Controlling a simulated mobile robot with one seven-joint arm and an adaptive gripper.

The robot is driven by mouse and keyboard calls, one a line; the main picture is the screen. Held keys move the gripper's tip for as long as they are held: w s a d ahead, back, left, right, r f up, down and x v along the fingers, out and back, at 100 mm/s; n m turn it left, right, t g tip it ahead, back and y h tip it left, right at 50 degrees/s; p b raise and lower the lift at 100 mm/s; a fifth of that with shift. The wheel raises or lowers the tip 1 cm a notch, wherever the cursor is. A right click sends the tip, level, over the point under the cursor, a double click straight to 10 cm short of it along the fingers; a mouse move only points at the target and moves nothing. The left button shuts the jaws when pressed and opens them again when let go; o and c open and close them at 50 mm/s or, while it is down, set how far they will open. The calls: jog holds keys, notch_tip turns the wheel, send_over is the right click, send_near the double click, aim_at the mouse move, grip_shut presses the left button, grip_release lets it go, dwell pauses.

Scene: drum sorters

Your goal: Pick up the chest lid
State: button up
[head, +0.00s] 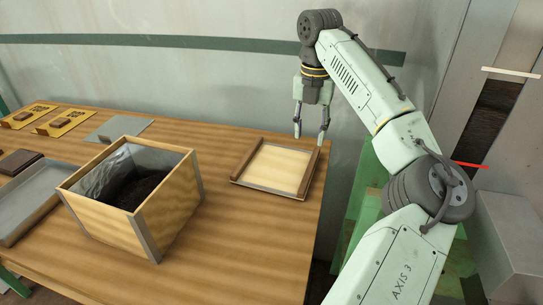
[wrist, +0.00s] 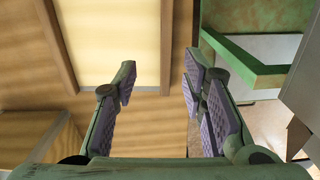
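The chest lid (head: 276,168) is a pale, flat wooden panel with brown strips along its sides. It lies on the table to the right of the open chest (head: 122,217), a wooden box with metal corners, silvery lining and dark contents. My gripper (head: 311,136) is open and empty, pointing down above the lid's far right corner. In the wrist view the lid (wrist: 110,40) is at the upper left, and my open fingers (wrist: 160,85) are apart, with the lid's right strip between and beyond them. Nothing is between the finger pads.
The wooden table (head: 240,255) is bare in front of the lid. A grey tray (head: 38,200) is left of the chest. Yellow plates (head: 62,122) and a grey plate (head: 118,128) lie at the back left. A green frame (wrist: 255,70) is right of the table.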

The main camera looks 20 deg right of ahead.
send_over(310, 168)
jog(key=f, duration=0.5)
jog(key=shift+w+a+f, duration=0.15)
jog(key=shift+w+a, duration=0.05)
jog(key=shift+a, duration=0.1)
jog(key=f, duration=0.1)
jog(key=f+p, duration=0.1)
jog(key=f, duration=0.2)
jog(key=shift+s+d+f, duration=0.1)
jog(key=shift+s+d, duration=0.1)
jog(key=shift+d, duration=0.1)
jog(key=shift+f+p, duration=0.3)
jog(key=shift+f, duration=0.3)
jog(key=shift+c, duration=0.5)
grip_shut()
jog(key=shift+r, duration=0.1)
